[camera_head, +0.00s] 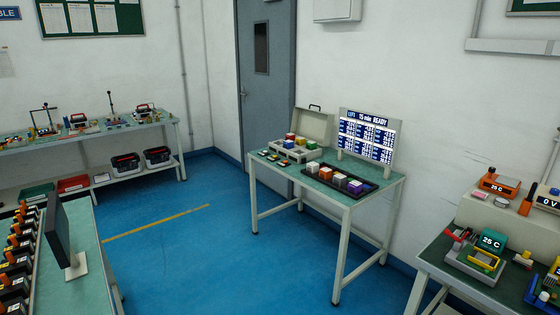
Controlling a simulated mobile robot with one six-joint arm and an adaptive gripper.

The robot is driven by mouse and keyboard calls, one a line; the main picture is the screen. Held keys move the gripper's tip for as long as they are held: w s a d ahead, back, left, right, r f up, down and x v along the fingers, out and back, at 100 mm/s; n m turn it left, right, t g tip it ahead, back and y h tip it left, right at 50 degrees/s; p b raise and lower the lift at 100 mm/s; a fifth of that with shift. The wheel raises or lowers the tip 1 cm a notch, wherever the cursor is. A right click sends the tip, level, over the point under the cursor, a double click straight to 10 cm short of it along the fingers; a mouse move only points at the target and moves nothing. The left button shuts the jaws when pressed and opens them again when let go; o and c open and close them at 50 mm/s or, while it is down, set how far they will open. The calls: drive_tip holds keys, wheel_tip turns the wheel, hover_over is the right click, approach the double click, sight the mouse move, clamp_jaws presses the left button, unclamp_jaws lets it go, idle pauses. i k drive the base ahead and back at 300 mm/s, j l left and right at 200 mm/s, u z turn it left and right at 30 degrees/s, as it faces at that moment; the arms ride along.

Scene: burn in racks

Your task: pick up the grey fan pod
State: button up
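No object is clearly recognisable as the grey fan pod from this distance. On the middle table (360,203), a black tray (377,187) holds several small blocks. From left to right they include a whitish block (312,168), a reddish-brown block (326,174), a pale grey-white block (340,180) and a purple-topped block (355,187). Which of the pale ones, if any, is the grey fan pod, I cannot tell. My gripper is not in view.
An open beige case (314,124) with coloured blocks and a display board (368,136) stand behind the tray. A left bench (80,226) carries a row of black and orange units and a dark monitor (60,236). A right bench (440,247) holds instruments. Blue floor (190,255) between is clear.

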sight(340, 180)
drive_tip(key=i, duration=0.8)
drive_tip(key=i+j+z, duration=0.1)
drive_tip(key=i, duration=0.75)
drive_tip(key=i+j, duration=0.15)
drive_tip(key=i, duration=0.65)
drive_tip(key=i+j+z, duration=0.15)
drive_tip(key=i+z, duration=0.25)
drive_tip(key=i+j+z, duration=0.4)
drive_tip(key=i, duration=0.2)
drive_tip(key=i+j+z, duration=0.4)
